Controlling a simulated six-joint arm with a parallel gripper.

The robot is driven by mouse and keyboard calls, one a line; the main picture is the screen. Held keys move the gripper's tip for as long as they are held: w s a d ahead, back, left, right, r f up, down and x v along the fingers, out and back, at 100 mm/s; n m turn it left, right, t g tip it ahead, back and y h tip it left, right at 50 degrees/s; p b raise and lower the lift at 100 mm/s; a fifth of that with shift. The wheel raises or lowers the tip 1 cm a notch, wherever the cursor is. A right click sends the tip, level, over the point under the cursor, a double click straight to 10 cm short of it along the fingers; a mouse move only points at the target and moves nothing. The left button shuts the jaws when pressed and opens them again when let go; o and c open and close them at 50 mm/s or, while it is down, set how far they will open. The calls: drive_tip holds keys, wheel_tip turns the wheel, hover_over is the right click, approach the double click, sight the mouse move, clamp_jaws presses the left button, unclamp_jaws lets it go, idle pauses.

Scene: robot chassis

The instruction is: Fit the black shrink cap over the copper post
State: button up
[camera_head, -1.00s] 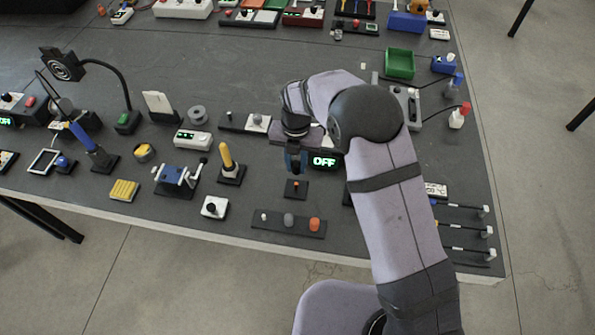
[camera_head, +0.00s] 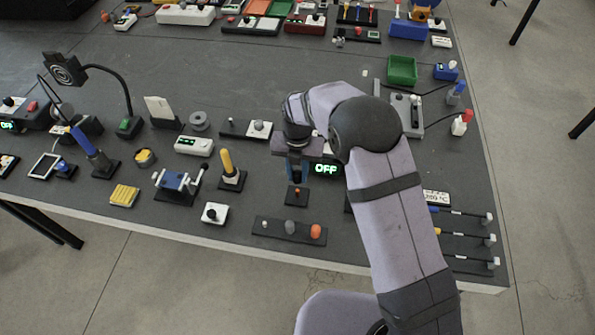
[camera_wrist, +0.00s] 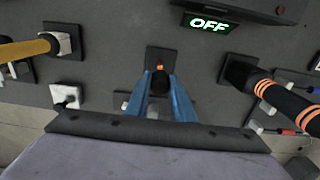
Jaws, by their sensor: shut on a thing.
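The copper post (camera_wrist: 160,67) is a small orange stub on a square black base, just beyond my fingertips in the wrist view. It shows in the head view (camera_head: 297,189) below my gripper, near the table's front. My gripper (camera_wrist: 160,86) has blue fingers shut on the black shrink cap (camera_wrist: 160,82). The cap looks like a short dark cylinder between the tips. In the wrist view it overlaps the near side of the post's base; I cannot tell whether it touches the post. In the head view my gripper (camera_head: 297,172) hides the cap.
A device with a lit OFF display (camera_head: 326,169) stands right beside my gripper. A yellow-handled tool (camera_head: 228,163) stands to the left. A strip with several knobs (camera_head: 289,230) lies in front. A black tube with orange rings (camera_wrist: 275,92) stands close on the right in the wrist view.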

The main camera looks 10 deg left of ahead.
drive_tip(key=b, duration=0.2)
hover_over(297, 190)
drive_tip(key=shift+f, duration=2.05)
drive_tip(key=shift+f+b, duration=1.35)
drive_tip(key=shift+f, duration=0.75)
drive_tip(key=o, duration=1.1)
drive_tip(key=shift+r, duration=0.2)
drive_tip(key=shift+r+b, duration=1.05)
drive_tip(key=shift+r, duration=2.5)
drive_tip(key=shift+d, duration=0.1)
